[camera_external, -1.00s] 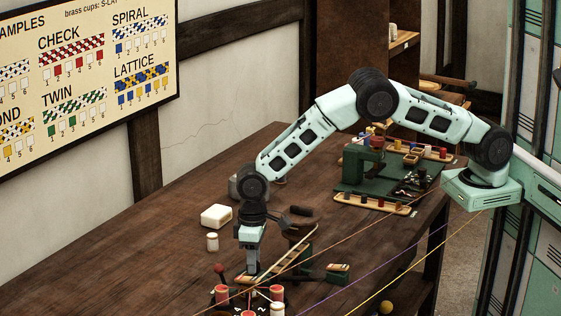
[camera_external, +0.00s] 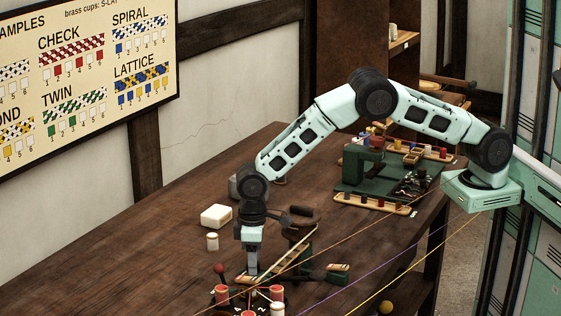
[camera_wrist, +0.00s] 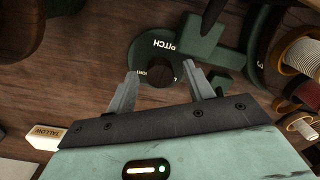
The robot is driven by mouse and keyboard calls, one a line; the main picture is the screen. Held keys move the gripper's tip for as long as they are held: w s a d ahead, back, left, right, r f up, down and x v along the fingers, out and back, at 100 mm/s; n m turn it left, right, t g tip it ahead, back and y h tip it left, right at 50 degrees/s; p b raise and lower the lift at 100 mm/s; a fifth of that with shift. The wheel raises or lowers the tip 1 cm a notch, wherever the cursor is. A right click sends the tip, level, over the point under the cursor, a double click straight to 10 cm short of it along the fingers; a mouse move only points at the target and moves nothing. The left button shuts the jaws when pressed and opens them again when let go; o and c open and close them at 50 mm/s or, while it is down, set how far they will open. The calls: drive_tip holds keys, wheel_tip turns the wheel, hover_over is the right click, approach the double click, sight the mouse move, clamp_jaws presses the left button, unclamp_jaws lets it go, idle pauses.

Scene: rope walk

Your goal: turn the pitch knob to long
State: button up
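The pitch knob (camera_wrist: 160,73) is a dark round shape on a green base lettered PITCH (camera_wrist: 172,47) in the wrist view. Smaller lettering beside it is partly cut off by my fingers, and I cannot read where the knob points. My gripper (camera_wrist: 161,75) has its two grey fingers apart, one on each side of the knob, with a visible gap between. I cannot tell how far above the base the tips are. In the external view my gripper (camera_external: 251,272) points down at the bench's near end; the knob is not clear there.
Thread spools (camera_wrist: 300,55) stand close on the right in the wrist view. A block marked SALLOW (camera_wrist: 47,136) lies at left. Red-topped bobbins (camera_external: 222,293) and stretched cords (camera_external: 385,285) are near my gripper. A white block (camera_external: 216,216) and jar (camera_external: 212,242) stand behind.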

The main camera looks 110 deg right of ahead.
wheel_tip(320, 180, up, 17)
drive_tip(key=b, duration=0.1)
drive_tip(key=shift+r+b, duration=0.2)
drive_tip(key=shift+b, duration=0.2)
drive_tip(key=shift+d, duration=0.1)
idle(0.4)
